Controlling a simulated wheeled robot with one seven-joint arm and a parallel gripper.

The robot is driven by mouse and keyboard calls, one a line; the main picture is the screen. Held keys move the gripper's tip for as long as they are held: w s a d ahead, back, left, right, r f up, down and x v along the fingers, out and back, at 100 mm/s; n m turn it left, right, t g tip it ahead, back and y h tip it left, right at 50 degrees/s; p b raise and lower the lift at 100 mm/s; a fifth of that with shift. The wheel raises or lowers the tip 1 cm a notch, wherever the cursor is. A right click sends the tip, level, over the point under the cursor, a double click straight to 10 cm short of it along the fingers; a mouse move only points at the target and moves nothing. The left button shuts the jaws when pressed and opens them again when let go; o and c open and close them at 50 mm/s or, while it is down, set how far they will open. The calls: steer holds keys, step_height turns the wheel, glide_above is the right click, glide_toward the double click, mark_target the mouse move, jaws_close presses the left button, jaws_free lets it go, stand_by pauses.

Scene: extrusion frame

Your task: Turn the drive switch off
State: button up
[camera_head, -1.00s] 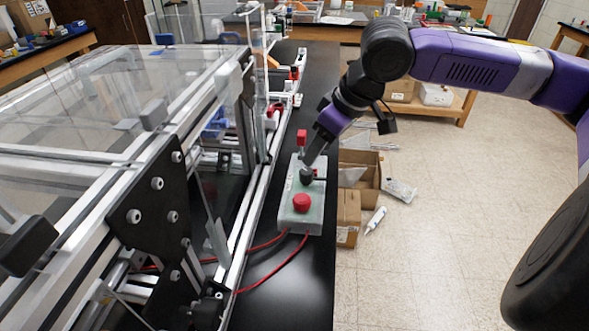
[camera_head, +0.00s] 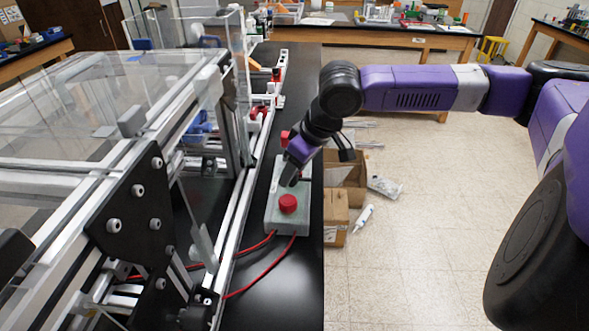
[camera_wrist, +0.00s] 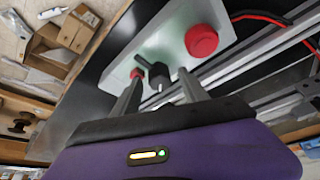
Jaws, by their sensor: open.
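The control box (camera_head: 272,215) is pale grey-green and sits along the right edge of the black bench. A large red button (camera_head: 288,204) is on its near end; it also shows in the wrist view (camera_wrist: 201,40). A black switch knob (camera_wrist: 158,73) stands mid-box, with a smaller red part (camera_wrist: 137,73) beyond it. My gripper (camera_head: 290,181) is over the middle of the box and hides the knob in the head view. In the wrist view my gripper (camera_wrist: 159,87) is open, its fingers on either side of the knob; contact cannot be told.
The aluminium extrusion frame (camera_head: 225,245) with clear panels runs close along the box's left. Red cables (camera_head: 262,278) leave the box's near end. Cardboard boxes (camera_head: 335,215) stand on the floor to the right, with open floor beyond.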

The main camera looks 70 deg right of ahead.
jaws_close()
steer(key=shift+r+p, duration=0.1)
steer(key=shift+p, duration=0.2)
steer(key=shift+n+y+p, duration=0.3)
steer(key=shift+n+p, duration=0.15)
steer(key=shift+n, duration=0.35)
steer(key=shift+d+n+y+p, duration=0.15)
steer(key=shift+n+y+p, duration=0.35)
steer(key=shift+n+p, duration=0.5)
steer(key=n, duration=0.2)
steer(key=n+y, duration=0.1)
steer(key=n, duration=0.2)
steer(key=shift+w+d+g+y, duration=0.1)
steer(key=shift+d+g+y, duration=0.1)
steer(key=shift+g+y, duration=0.1)
steer(key=n, duration=0.2)
steer(key=n+g+y+b, duration=0.1)
steer(key=n, duration=0.2)
steer(key=shift+w+d+g+y, duration=0.1)
steer(key=shift+w+g+y, duration=0.05)
steer(key=shift+g+y, duration=0.15)
steer(key=shift+w+d+n+g+b, duration=0.1)
steer(key=shift+n+g+b, duration=0.65)
steer(key=shift+n, duration=1.35)
